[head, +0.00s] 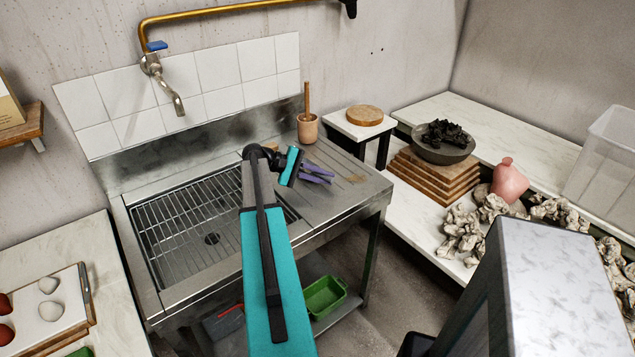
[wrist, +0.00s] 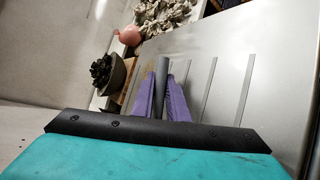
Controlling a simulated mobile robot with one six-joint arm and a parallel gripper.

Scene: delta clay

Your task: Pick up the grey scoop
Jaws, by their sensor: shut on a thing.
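My gripper (head: 320,174) has purple fingers and is over the ribbed steel drainboard, right of the sink basin. In the wrist view my gripper (wrist: 162,92) is shut on a slim grey piece, the grey scoop (wrist: 161,74), which lies between the two fingers and shows a little past them. Only this narrow part of the scoop shows; the rest is hidden by the fingers. In the head view I cannot make out the scoop. I cannot tell whether it still touches the drainboard (head: 345,199).
A dark bowl of black lumps (head: 443,143) sits on stacked boards (head: 433,180) at the right. A pink vase (head: 508,180) and pale clay lumps (head: 463,236) are beside it. The front drainboard is clear.

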